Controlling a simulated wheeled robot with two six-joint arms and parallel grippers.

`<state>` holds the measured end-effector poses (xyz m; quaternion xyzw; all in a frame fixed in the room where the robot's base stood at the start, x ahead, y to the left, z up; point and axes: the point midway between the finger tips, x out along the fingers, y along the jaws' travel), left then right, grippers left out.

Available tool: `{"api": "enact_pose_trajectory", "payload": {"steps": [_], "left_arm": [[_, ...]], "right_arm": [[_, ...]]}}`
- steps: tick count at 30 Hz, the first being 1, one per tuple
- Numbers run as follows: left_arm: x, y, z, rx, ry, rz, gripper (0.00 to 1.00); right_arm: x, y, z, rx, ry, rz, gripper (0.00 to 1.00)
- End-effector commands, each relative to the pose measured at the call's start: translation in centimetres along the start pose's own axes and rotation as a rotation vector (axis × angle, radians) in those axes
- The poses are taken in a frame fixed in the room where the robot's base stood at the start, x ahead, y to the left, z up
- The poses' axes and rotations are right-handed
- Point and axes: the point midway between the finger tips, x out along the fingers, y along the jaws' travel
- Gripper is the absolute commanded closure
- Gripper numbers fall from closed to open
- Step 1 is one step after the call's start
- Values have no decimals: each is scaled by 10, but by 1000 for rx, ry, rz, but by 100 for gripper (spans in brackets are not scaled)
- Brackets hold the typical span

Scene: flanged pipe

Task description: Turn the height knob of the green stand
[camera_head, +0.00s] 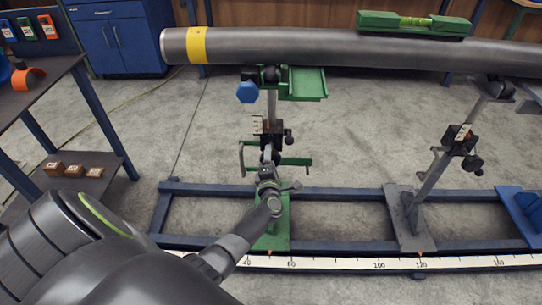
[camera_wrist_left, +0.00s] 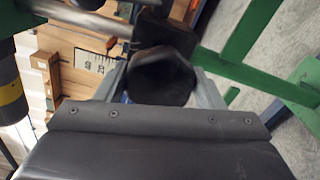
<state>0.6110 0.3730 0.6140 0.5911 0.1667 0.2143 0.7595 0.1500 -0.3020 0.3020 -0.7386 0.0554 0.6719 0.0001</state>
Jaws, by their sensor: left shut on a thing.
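The green stand (camera_head: 272,240) stands upright on the blue floor frame, under the left part of the long grey pipe. My left gripper (camera_head: 267,178) reaches in low at the stand's column. In the left wrist view a dark, many-sided knob (camera_wrist_left: 162,78) sits between the fingers of my left gripper (camera_wrist_left: 165,88), which are shut on it. In the head view my own wrist and gripper hide that knob. A blue hexagonal knob (camera_head: 247,92) sits higher up, near the green bracket (camera_head: 303,84). My right gripper is not in view.
The grey pipe (camera_head: 340,48) with a yellow band and a green level (camera_head: 414,22) spans the top. A grey stand (camera_head: 412,225) stands to the right. A white scale (camera_head: 380,264) runs along the front rail. A shelf table (camera_head: 45,85) is at left.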

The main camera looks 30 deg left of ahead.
Motion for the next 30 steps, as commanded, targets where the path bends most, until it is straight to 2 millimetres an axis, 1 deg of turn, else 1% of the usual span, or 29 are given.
{"api": "enact_pose_trajectory", "payload": {"steps": [3, 9, 19, 30], "left_arm": [[0, 2, 1, 107, 0, -2, 61], [0, 1, 1, 258, -1, -2, 61], [0, -1, 0, 407, 0, -2, 61], [0, -2, 0, 444, -1, -2, 61]], "right_arm": [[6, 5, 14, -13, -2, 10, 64], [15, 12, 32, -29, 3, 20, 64], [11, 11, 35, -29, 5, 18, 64], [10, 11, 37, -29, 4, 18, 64]]}}
